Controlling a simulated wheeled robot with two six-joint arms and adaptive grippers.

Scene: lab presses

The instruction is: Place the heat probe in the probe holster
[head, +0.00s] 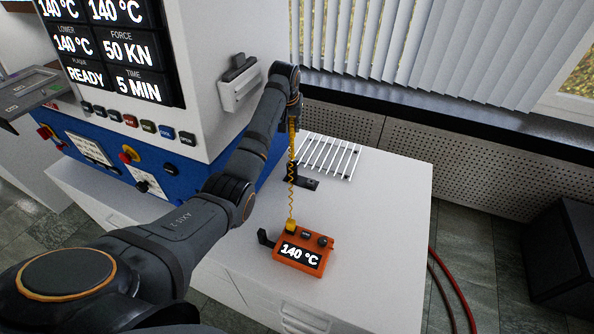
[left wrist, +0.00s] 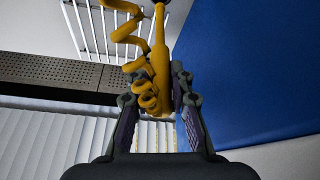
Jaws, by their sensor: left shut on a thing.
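The heat probe (left wrist: 160,55) is a yellow rod with a coiled yellow cord beside it in the left wrist view. My left gripper (left wrist: 160,105) is shut on it. In the head view my left gripper (head: 293,110) is above the white cabinet top, and the probe is mostly hidden there. The coiled cord (head: 291,180) runs down to an orange meter (head: 302,252) reading 140 °C. A small black bracket (head: 266,238) is at the meter's left side, and another black piece (head: 306,183) is farther back. I cannot tell which is the holster. My right gripper is out of view.
A white slatted rack (head: 330,158) lies at the back of the cabinet top (head: 385,225). The white and blue press (head: 190,75) stands at left, close to my arm. The cabinet top right of the meter is clear. Red hoses (head: 440,275) run beside the cabinet.

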